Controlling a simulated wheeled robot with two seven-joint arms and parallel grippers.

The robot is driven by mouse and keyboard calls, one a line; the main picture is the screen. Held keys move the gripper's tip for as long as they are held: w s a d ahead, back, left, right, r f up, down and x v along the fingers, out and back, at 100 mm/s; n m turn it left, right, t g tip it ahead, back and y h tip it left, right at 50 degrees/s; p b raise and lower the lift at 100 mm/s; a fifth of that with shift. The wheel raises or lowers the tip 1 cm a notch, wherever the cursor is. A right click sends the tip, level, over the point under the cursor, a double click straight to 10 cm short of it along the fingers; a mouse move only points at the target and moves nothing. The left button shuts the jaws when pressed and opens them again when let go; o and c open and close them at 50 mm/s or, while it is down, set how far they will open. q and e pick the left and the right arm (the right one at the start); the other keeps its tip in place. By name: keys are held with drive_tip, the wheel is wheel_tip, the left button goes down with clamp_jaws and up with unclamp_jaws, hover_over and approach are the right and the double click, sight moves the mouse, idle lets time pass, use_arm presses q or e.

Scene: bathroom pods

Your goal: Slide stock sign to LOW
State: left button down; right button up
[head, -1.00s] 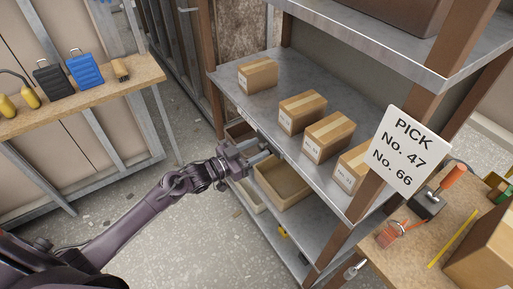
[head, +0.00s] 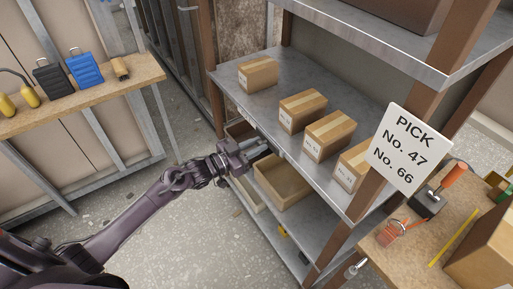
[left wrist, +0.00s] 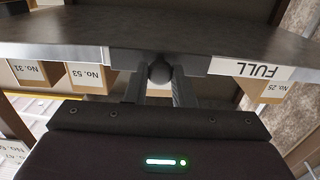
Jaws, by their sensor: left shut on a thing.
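My left gripper (head: 264,147) is at the front edge of the metal shelf (head: 240,83) in the head view. In the left wrist view its two fingers (left wrist: 160,88) are on either side of a dark round knob (left wrist: 159,72) at the shelf edge, shut on it. A white FULL label (left wrist: 250,69) shows upside down on the shelf edge, to the right of the knob. A bare light strip (left wrist: 75,53) of the edge runs to the left. No LOW label can be read. My right gripper is not in view.
Several cardboard boxes (head: 302,112) stand on the shelf. An open bin (head: 283,180) sits on the level below. A sign reading PICK No. 47, No. 66 (head: 410,148) hangs on the right post. A workbench (head: 90,101) stands at left, with open floor between.

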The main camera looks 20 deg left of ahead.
use_arm(q)
drive_tip(key=w+a+b, duration=0.1)
drive_tip(key=a, duration=0.1)
drive_tip(key=w+a+b, duration=0.3)
drive_tip(key=a, duration=0.1)
drive_tip(key=shift+w+f, duration=0.35)
drive_tip(key=shift+f, duration=0.05)
drive_tip(key=w+a+b, duration=0.2)
drive_tip(key=a+b, duration=0.1)
drive_tip(key=shift+w+a+r, duration=0.2)
drive_tip(key=shift+w, duration=0.1)
drive_tip(key=shift+w+a+r+b, duration=0.2)
drive_tip(key=shift+a+b, duration=0.15)
drive_tip(key=shift+b, duration=0.05)
drive_tip(key=shift+r, duration=0.1)
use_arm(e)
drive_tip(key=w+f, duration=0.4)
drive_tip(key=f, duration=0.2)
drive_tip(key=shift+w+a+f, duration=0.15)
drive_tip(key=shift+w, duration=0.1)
use_arm(q)
drive_tip(key=c, duration=1.2)
unclamp_jaws()
drive_tip(key=shift+w, duration=0.1)
drive_tip(key=shift+c, duration=0.2)
